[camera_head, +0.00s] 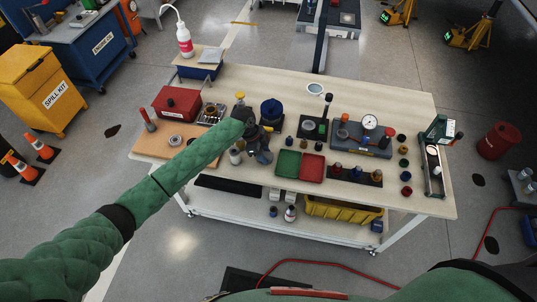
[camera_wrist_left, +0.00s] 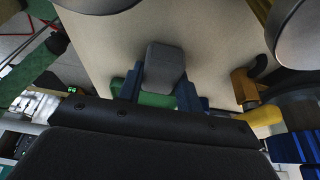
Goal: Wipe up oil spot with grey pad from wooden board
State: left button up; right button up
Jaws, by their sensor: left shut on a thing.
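My left gripper (camera_head: 259,148) is over the table, to the right of the wooden board. In the left wrist view the left gripper (camera_wrist_left: 160,92) is shut on a grey pad (camera_wrist_left: 165,66), held between its blue fingers. In the head view the pad is hard to tell from the gripper. The wooden board (camera_head: 150,146) lies at the table's left end, partly hidden by my left arm. I cannot make out an oil spot on its visible part. My right gripper is not in view.
A red box (camera_head: 176,103) stands behind the board. A blue round container (camera_head: 271,110) is behind the gripper, and green and red trays (camera_head: 300,165) lie to its right. A gauge stand (camera_head: 362,138) is farther right. The table's back right (camera_head: 390,98) is clear.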

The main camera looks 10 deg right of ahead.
pick_arm(q)
jog(key=shift+w+a+r, duration=0.1)
jog(key=shift+w+a, duration=0.1)
jog(key=shift+a, duration=0.3)
jog(key=shift+w+a, duration=0.15)
jog(key=shift+a, duration=0.3)
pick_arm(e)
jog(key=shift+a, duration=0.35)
pick_arm(q)
jog(key=shift+w+a, duration=0.15)
jog(key=shift+a, duration=0.35)
jog(key=shift+w+a, duration=0.3)
jog(key=shift+a, duration=0.8)
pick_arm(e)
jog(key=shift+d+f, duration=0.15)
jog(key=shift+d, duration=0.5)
